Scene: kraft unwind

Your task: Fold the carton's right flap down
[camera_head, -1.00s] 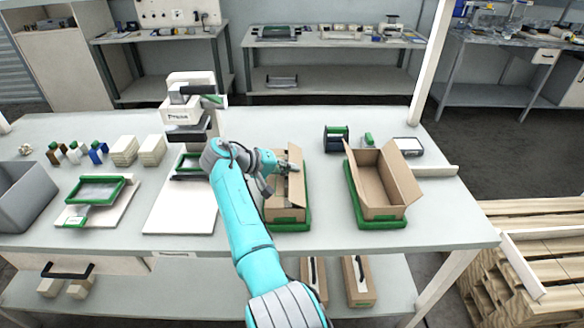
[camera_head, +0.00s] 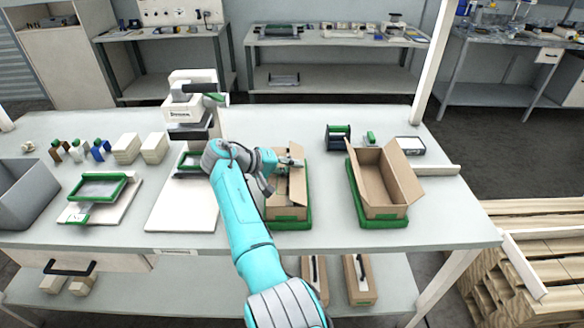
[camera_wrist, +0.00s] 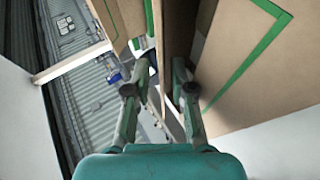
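The carton (camera_head: 287,212) stands on a green-rimmed tray (camera_head: 288,226) in the middle of the bench. Its top is partly hidden by my gripper (camera_head: 292,163), which is at the carton's far end, at flap height. In the wrist view, brown cardboard panels (camera_wrist: 255,60) with a green line fill the right side and the top. The two fingers of my gripper (camera_wrist: 160,90) stand apart there. A narrow dark brown cardboard edge shows beyond the gap between them; I cannot tell whether either finger touches it.
A second carton (camera_head: 382,211), open at the top with flaps spread, stands on a green tray close to the right. A press (camera_head: 190,115) and a white board (camera_head: 182,212) are to the left. A tape dispenser (camera_head: 338,138) stands behind.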

